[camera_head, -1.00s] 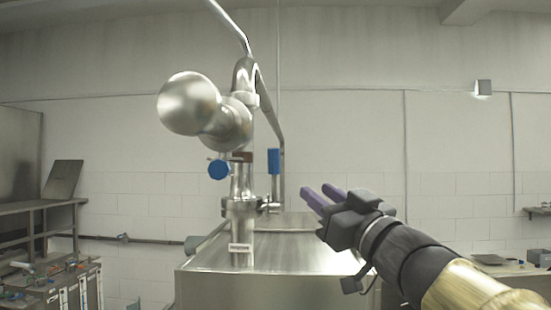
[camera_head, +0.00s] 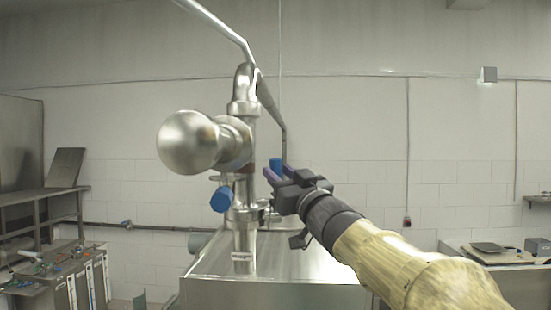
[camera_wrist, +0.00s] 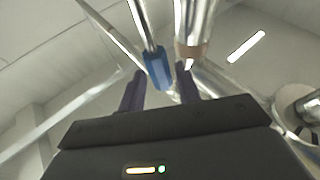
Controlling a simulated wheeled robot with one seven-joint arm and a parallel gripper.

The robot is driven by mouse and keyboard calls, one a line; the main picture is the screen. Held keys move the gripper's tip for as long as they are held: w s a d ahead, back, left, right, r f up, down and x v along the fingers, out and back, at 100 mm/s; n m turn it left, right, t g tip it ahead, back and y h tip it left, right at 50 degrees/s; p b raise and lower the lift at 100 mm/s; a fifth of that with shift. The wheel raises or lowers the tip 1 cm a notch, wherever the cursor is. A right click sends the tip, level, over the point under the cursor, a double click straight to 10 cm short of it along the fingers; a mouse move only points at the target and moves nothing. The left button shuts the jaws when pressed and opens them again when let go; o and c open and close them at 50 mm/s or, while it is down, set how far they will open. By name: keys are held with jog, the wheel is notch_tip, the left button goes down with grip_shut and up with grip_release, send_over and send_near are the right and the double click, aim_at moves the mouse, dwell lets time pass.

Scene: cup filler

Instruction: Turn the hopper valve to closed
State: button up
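A blue lever handle (camera_head: 276,166) stands upright to the right of the steel pipe, partly hidden behind my gripper (camera_head: 270,174). In the wrist view the blue handle (camera_wrist: 157,68) appears between the two purple fingers of my gripper (camera_wrist: 160,85), with a gap on each side. The fingers are apart and do not visibly grip it. A second blue handle (camera_head: 221,199) points forward on the left side of the pipe. The frames do not clearly show which handle belongs to the hopper valve.
The steel vertical pipe (camera_head: 244,240) is close to the left of my gripper, with a large round steel body (camera_head: 190,142) beside it. A steel box-like housing (camera_head: 270,295) lies below. A bench with tools (camera_head: 60,275) is at the far left.

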jog(key=shift+p+x, duration=0.45)
jog(key=shift+x, duration=0.85)
grip_shut()
